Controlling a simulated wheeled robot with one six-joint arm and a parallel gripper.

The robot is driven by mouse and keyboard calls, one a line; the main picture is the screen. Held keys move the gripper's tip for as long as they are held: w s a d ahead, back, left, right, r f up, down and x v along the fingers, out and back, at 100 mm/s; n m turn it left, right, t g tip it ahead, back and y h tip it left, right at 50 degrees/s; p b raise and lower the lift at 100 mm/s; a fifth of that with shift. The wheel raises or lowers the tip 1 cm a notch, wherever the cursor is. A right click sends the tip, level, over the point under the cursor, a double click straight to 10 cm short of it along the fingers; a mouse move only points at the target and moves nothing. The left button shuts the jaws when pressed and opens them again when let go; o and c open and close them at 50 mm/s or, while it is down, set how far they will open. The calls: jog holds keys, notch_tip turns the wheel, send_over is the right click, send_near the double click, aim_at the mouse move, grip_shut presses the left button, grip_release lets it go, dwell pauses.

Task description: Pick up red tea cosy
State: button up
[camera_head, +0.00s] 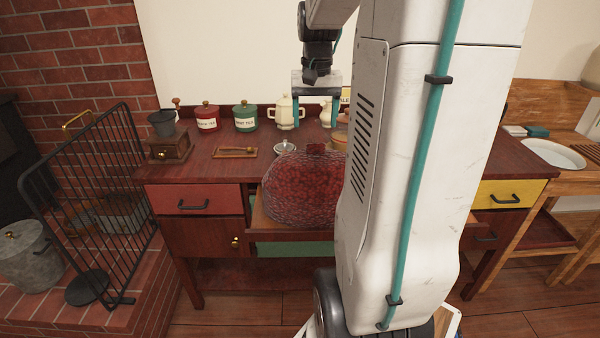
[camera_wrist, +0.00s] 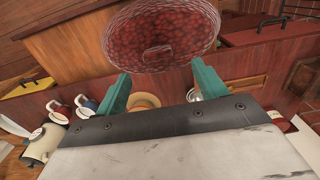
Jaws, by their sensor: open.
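The red tea cosy (camera_head: 303,190) is a large, rounded, dark red knitted thing with a pale mesh look and a small knob on top. It sits on a pulled-out drawer or shelf (camera_head: 290,236) at the front of the dark red sideboard. It also shows in the wrist view (camera_wrist: 160,30), at the top, beyond my fingertips. My gripper (camera_head: 315,122) is open and empty, with teal fingers pointing down, above the sideboard top and higher than the cosy. In the wrist view, my gripper (camera_wrist: 160,72) shows its fingers apart, with nothing between them. My arm hides part of the sideboard's right side.
On the sideboard top stand a coffee grinder (camera_head: 168,145), a red canister (camera_head: 207,117), a green canister (camera_head: 245,117), a cream pot (camera_head: 287,112), a small wooden tray (camera_head: 235,152) and a silver lidded dish (camera_head: 285,147). A black fire screen (camera_head: 90,200) stands at left.

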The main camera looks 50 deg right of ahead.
aim_at(316, 143)
jog(key=f, duration=0.7)
jog(key=shift+s+d+f, duration=0.1)
jog(key=shift+d+f, duration=0.05)
jog(key=shift+d, duration=0.05)
jog(key=shift+c, duration=0.3)
jog(key=c, duration=1.4)
